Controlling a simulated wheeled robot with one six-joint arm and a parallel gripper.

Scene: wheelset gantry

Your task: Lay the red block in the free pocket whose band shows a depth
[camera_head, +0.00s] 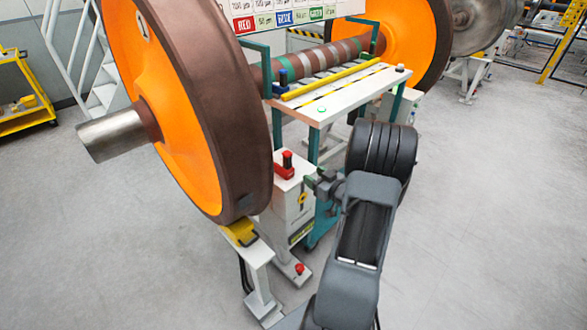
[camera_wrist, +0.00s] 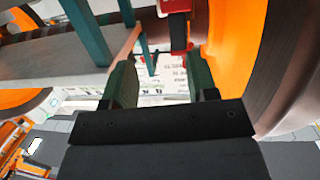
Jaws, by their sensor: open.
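The red block (camera_head: 287,158) stands upright on a red patch on top of a white cabinet below the big wheel. My gripper (camera_head: 312,182) is just right of it, apart from it. In the wrist view, my gripper (camera_wrist: 160,75) has its two green fingers apart, with nothing between them. A red piece with a dark part (camera_wrist: 178,32) shows beyond the fingers, at the top; I cannot tell surely that it is the block. A white table (camera_head: 335,98) stands behind the cabinet. No pocket or band depth can be read on it from here.
A blue piece (camera_head: 283,78) stands at the table's left end, beside a yellow bar (camera_head: 330,80). The orange and brown wheel (camera_head: 185,100) rises close on the left. A board with coloured labels (camera_head: 285,15) hangs behind. The floor at right is clear.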

